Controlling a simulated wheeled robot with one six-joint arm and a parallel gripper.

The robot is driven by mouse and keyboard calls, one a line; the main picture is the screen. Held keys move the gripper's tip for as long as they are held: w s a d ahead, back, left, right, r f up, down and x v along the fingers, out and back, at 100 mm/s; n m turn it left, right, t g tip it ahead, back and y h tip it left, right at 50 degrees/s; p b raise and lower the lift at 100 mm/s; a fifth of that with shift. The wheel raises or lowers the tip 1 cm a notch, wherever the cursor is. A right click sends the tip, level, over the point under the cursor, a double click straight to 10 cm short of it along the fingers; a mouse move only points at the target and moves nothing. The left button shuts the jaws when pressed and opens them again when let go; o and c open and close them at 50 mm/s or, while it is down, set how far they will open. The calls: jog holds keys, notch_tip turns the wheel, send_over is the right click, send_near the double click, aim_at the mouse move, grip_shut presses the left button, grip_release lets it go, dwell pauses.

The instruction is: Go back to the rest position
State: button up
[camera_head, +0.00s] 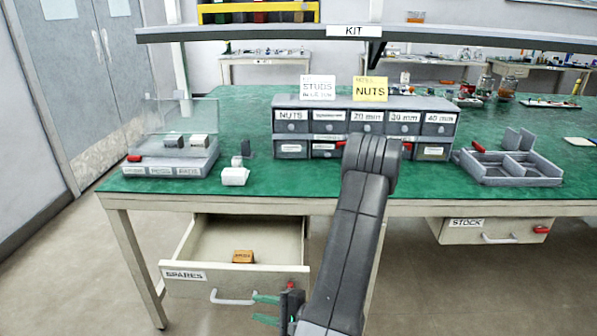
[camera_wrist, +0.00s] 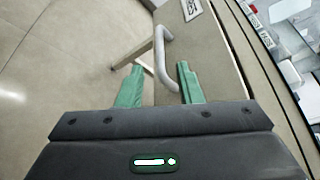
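My gripper (camera_head: 264,308) is low in front of the open SPARES drawer, by the right part of its front. Its two green fingers are apart with nothing between them; they also show in the wrist view (camera_wrist: 160,80). The drawer's pale handle (camera_head: 232,298) lies just beyond the fingertips, and in the wrist view the handle (camera_wrist: 164,62) shows past them; it looks clear of both fingers. The SPARES drawer (camera_head: 182,274) is pulled out below the bench, with a small brown labelled box (camera_head: 243,256) inside. My arm crosses in front of the bench and hides part of it.
The green bench top (camera_head: 265,190) carries a clear-lidded case (camera_head: 170,165) at left, a grey NUTS drawer cabinet (camera_head: 365,120) in the middle and a grey divided tray (camera_head: 512,170) at right. The STOCK drawer (camera_head: 490,230) is shut. The floor at left is clear.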

aim_at(239, 301)
jog(key=shift+b+x, duration=0.9)
jog(key=shift+x, duration=3.8)
jog(key=shift+w+d, duration=0.1)
jog(key=shift+w, duration=0.15)
jog(key=shift+r, duration=0.1)
